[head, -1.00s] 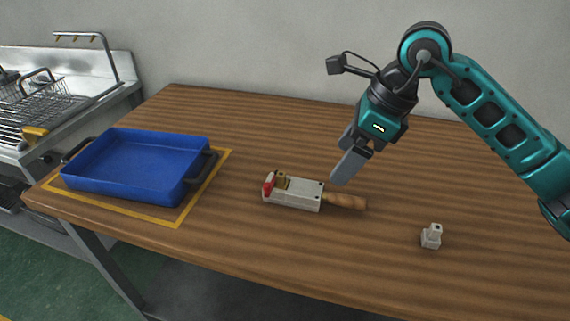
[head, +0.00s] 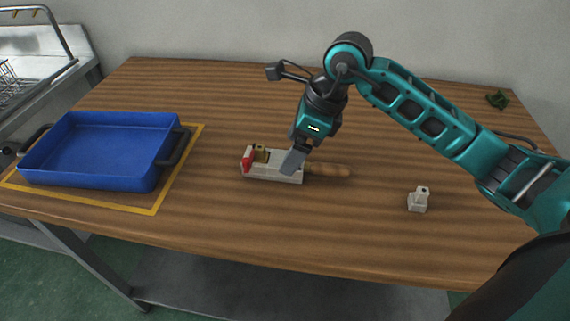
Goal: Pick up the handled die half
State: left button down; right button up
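The handled die half (head: 328,170) lies on the wooden table, a pale metal block with a brown wooden handle pointing right. A red piece (head: 247,158) and a brass piece (head: 261,153) sit at the left end of the block. My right gripper (head: 292,160) comes down from above, its fingers in front of the block's right end, close to where the handle begins. From this angle I cannot tell whether the fingers touch the block or how far apart they are. My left gripper is not in view.
A blue tray (head: 172,132) with dark handles stands at the left inside a yellow-marked outline (head: 178,182). A small pale part (head: 418,201) is to the right of the handle. A green crumpled item (head: 497,98) lies at the back right. The table's front middle is clear.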

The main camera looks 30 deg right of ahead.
aim_at(270, 171)
jog(key=x, duration=0.3)
jog(key=shift+f, duration=0.2)
jog(key=c, duration=1.5)
jog(key=shift+r, duration=0.1)
grip_shut()
jog(key=shift+r, duration=0.1)
